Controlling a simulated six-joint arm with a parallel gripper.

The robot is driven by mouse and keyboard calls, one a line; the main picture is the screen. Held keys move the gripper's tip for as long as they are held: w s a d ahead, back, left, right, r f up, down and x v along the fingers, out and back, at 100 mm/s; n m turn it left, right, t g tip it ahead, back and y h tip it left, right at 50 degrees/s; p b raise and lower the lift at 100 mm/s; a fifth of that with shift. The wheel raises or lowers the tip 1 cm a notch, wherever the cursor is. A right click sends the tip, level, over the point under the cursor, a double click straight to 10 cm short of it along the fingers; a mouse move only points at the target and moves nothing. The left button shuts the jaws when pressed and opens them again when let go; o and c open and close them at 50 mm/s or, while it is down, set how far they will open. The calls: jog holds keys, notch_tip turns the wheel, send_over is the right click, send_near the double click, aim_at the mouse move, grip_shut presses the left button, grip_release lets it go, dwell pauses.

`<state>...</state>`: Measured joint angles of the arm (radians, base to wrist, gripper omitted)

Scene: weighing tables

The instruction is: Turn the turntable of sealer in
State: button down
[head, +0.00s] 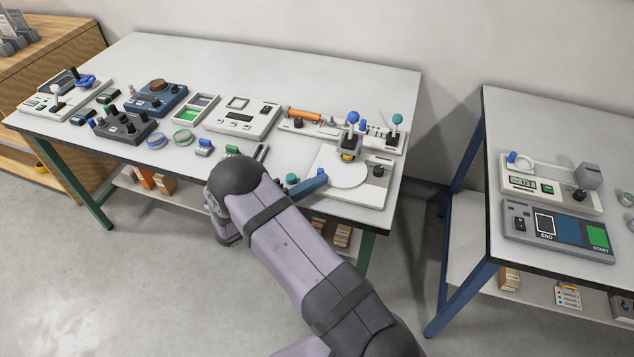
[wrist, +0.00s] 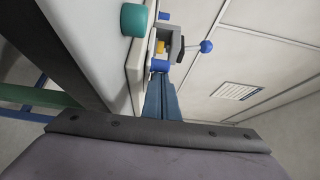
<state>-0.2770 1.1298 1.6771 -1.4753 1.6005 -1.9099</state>
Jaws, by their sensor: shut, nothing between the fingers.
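The sealer's white base (head: 358,197) is at the right front of the left table. Its round white turntable (head: 345,174) lies on it, under a grey press head with a blue ball lever (head: 352,117). In the wrist view the press head (wrist: 174,45) and ball lever (wrist: 206,46) stand beyond my fingers. My gripper (head: 322,177) is shut and empty, its blue fingers at the turntable's left edge. In the wrist view a short blue peg (wrist: 160,65) is right by the fingertips (wrist: 158,80). I cannot tell if they touch. The turntable's top is not clear in the wrist view.
A teal knob (head: 292,180) is just left of my fingers, also close in the wrist view (wrist: 134,20). A dark knob (head: 378,171) is on the sealer's right. A device with an orange roller (head: 304,115) lies behind. A second table (head: 492,150) stands right, across a gap.

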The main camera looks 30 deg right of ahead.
jog(key=shift+w+a+r+t, duration=0.2)
jog(key=shift+w+t, duration=0.1)
jog(key=shift+w, duration=0.2)
jog(key=s+p, duration=0.2)
jog(key=s, duration=0.1)
jog(key=s+p, duration=0.1)
jog(key=s, duration=0.1)
jog(key=shift+d+r+p, duration=0.1)
jog(key=shift+d+p, duration=0.2)
jog(key=shift+d, duration=0.1)
jog(key=w+a+b, duration=0.2)
jog(key=a+b, duration=0.2)
jog(key=a, duration=0.5)
jog(key=shift+a+f, duration=0.3)
